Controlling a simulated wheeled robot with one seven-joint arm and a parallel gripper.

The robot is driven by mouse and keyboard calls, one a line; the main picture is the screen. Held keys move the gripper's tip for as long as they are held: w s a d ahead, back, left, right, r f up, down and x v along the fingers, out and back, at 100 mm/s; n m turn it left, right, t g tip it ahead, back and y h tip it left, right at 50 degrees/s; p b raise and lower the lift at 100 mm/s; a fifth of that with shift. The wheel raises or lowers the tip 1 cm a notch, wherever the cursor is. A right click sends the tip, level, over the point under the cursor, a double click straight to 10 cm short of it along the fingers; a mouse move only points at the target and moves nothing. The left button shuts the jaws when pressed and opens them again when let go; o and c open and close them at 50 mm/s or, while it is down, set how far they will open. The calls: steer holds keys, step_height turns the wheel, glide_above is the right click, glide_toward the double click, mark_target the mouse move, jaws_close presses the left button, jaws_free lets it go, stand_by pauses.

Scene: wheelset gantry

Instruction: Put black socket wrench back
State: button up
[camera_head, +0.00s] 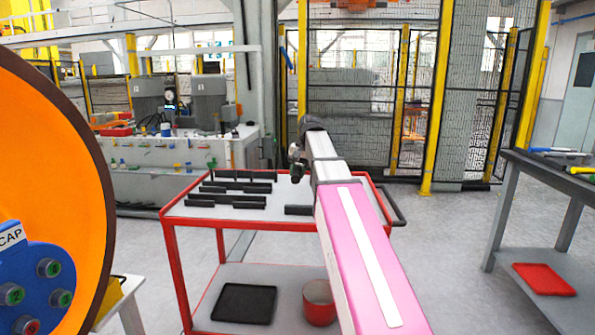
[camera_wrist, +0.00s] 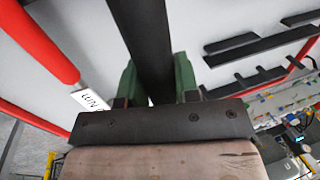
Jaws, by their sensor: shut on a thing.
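The black socket wrench (camera_wrist: 148,40) shows in the wrist view as a thick dark bar running from the top edge down between the green finger pads of my gripper (camera_wrist: 157,78). The gripper is shut on it. The wrench's far end is cut off by the frame. In the head view, my gripper (camera_head: 297,162) is a small dark shape over the back right part of the red-framed trolley (camera_head: 190,211), partly hidden by my arm. The wrench cannot be told apart there. Whether it touches the trolley top is unclear.
Several black bar-shaped holders (camera_head: 235,187) lie on the trolley's pale top; some also show in the wrist view (camera_wrist: 260,45). A black tray (camera_head: 244,303) and red bin (camera_head: 319,302) sit on its lower shelf. An orange wheel (camera_head: 45,150) stands left, a workbench (camera_head: 550,175) right.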

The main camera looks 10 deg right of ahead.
steer(key=shift+f, duration=4.15)
steer(key=o, duration=1.1)
